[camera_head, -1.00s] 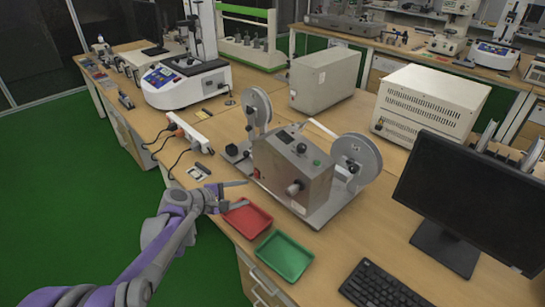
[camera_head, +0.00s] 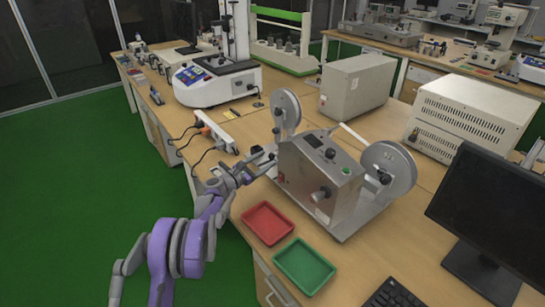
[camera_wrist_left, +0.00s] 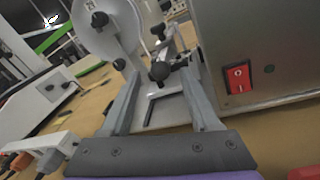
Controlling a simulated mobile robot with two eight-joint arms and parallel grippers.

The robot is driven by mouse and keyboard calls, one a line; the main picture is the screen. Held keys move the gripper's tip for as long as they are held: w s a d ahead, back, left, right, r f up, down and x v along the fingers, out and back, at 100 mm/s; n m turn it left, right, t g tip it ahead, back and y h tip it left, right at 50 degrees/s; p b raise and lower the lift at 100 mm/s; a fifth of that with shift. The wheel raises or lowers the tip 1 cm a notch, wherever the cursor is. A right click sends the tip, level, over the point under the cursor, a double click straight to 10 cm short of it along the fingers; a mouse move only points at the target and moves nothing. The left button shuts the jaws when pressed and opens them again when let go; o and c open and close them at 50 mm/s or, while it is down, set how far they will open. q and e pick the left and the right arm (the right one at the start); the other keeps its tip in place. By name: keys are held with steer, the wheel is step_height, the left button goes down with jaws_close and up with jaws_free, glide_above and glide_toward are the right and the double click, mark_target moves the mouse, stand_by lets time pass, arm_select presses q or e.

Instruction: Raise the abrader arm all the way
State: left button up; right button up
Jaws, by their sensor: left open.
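The abrader (camera_head: 318,178) is a grey metal box on a base plate, with a light disc at its left end (camera_head: 287,113) and another at its right (camera_head: 389,170). I cannot tell for certain which part is its arm. My left gripper (camera_head: 266,162) is at the left end of the abrader, beside the box and below the left disc. In the left wrist view its two fingers (camera_wrist_left: 160,88) are spread, with a black knob (camera_wrist_left: 159,71) and grey metal parts beyond and between them. I cannot tell whether they touch. The red switch (camera_wrist_left: 238,76) is right of the fingers. My right gripper is not in view.
A red tray (camera_head: 267,223) and a green tray (camera_head: 304,266) lie in front of the abrader. A white power strip (camera_head: 215,131) with plugs is left of it. A monitor (camera_head: 484,211) stands at the right, and a beige box (camera_head: 355,82) stands behind.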

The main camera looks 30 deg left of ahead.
mark_target(272, 156)
arm_select(q)
steer(key=shift+x, duration=2.05)
jaws_close()
